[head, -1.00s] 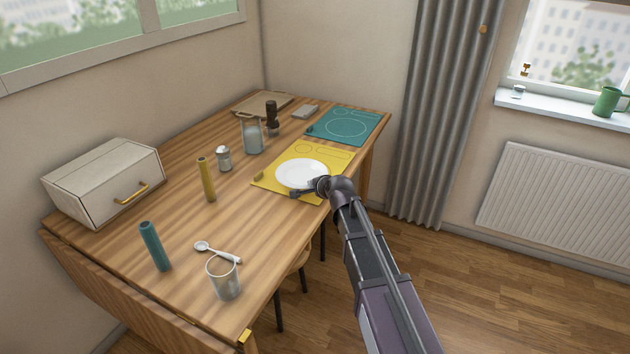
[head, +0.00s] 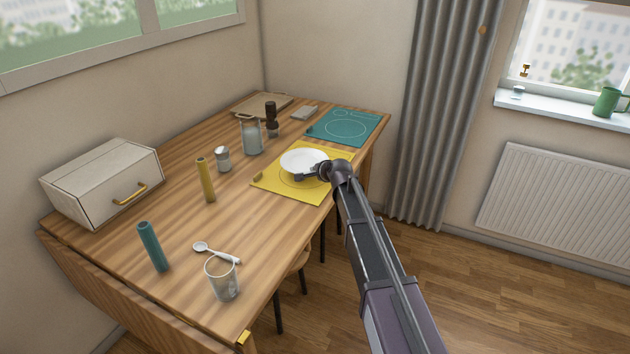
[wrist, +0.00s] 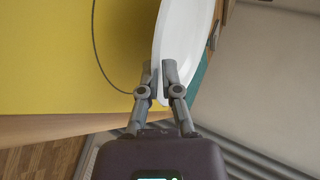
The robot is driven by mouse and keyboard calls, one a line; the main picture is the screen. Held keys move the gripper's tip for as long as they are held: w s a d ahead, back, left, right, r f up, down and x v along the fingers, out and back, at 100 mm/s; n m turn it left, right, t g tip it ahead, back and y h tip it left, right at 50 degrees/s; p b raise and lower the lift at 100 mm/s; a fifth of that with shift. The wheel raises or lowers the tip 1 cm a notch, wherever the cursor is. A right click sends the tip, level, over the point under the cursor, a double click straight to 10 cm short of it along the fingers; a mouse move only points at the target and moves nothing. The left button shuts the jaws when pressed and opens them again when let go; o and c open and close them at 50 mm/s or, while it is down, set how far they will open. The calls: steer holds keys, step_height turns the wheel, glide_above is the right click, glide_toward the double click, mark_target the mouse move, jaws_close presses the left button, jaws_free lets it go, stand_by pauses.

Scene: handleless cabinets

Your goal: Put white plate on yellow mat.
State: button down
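The white plate (head: 303,161) is over the far part of the yellow mat (head: 290,188) in the head view. My gripper (head: 322,171) is at the plate's near right side. In the wrist view the plate (wrist: 178,45) is seen nearly edge-on, its rim between the two fingers of my gripper (wrist: 163,78), which are closed on it. The plate appears raised above the mat (wrist: 60,60). A dark outline curve printed on the mat shows in the wrist view.
A teal mat (head: 346,126) lies behind the yellow one. A glass jar (head: 251,135), a pepper mill (head: 271,115), a shaker (head: 222,158) and a yellow cylinder (head: 206,180) stand to the left. A glass (head: 222,280) and spoon (head: 217,253) are nearer.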

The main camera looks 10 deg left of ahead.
steer(key=shift+f+b, duration=1.7)
steer(key=shift+f, duration=0.05)
steer(key=shift+f, duration=0.15)
steer(key=c, duration=1.1)
jaws_free()
steer(key=shift+r, duration=0.2)
steer(key=shift+s+r, duration=0.15)
steer(key=p+v, duration=0.6)
steer(key=v, duration=0.5)
steer(key=shift+s+d+r, duration=0.15)
steer(key=shift+s+d, duration=0.05)
steer(key=shift+d, duration=0.05)
